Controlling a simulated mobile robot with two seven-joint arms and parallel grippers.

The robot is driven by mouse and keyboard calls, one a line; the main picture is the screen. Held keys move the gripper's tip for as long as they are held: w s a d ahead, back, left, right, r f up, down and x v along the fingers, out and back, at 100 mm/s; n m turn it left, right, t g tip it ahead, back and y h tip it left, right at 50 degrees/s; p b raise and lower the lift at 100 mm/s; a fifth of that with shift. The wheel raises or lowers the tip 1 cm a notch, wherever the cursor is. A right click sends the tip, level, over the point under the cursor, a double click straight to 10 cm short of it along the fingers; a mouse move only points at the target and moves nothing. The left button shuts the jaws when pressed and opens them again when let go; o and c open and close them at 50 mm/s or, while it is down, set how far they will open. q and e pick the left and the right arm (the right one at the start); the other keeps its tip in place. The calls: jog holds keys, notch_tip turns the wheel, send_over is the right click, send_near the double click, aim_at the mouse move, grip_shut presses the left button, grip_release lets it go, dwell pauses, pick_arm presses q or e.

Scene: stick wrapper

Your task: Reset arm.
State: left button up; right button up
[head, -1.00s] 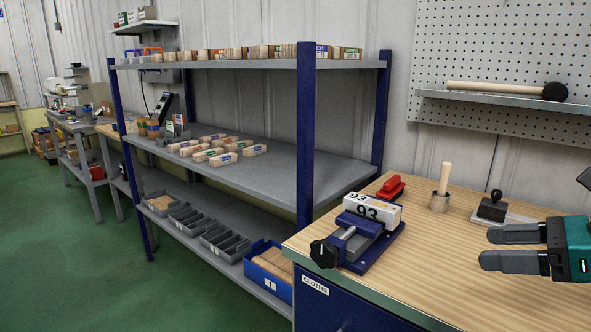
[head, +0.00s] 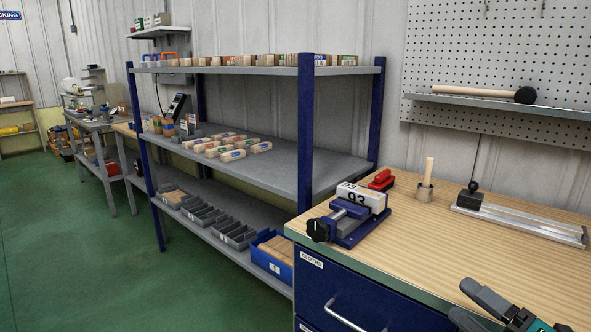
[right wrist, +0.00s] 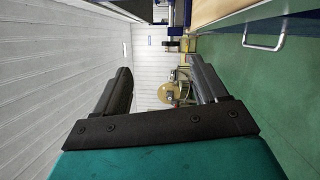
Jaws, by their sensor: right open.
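My right gripper (head: 476,305) shows at the lower right of the head view, in front of the wooden workbench's front edge. Its two dark fingers are apart and nothing is between them. In the right wrist view my right gripper (right wrist: 160,88) is also open and empty, with the floor, the white wall and blurred distant things beyond it. My left gripper is in neither view.
The workbench (head: 490,258) holds a blue vise (head: 350,222) with a white block marked 93 (head: 362,197), a red tool (head: 381,180), a stick in a cup (head: 426,180) and a metal rail (head: 525,222). A blue-post shelf (head: 307,140) stands left. Green floor (head: 80,260) is clear.

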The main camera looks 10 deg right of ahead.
jog(key=s+a+f+m+g+h+p, duration=0.1)
jog(key=s+a+f+m+g+h, duration=0.1)
jog(key=s+a+f+m, duration=0.3)
jog(key=s+a+f+m+g+h+p, duration=0.1)
jog(key=s+a+f+m+g+h, duration=0.2)
jog(key=a+f+m, duration=0.8)
notch_tip(320, 180, down, 6)
jog(key=s+m+g, duration=0.1)
jog(key=s+m, duration=0.1)
jog(key=m, duration=0.3)
jog(key=shift+a+m+g, duration=0.15)
jog(key=shift+m+g, duration=0.15)
jog(key=shift+g, duration=0.1)
jog(key=shift+h, duration=0.3)
jog(key=shift+c, duration=0.5)
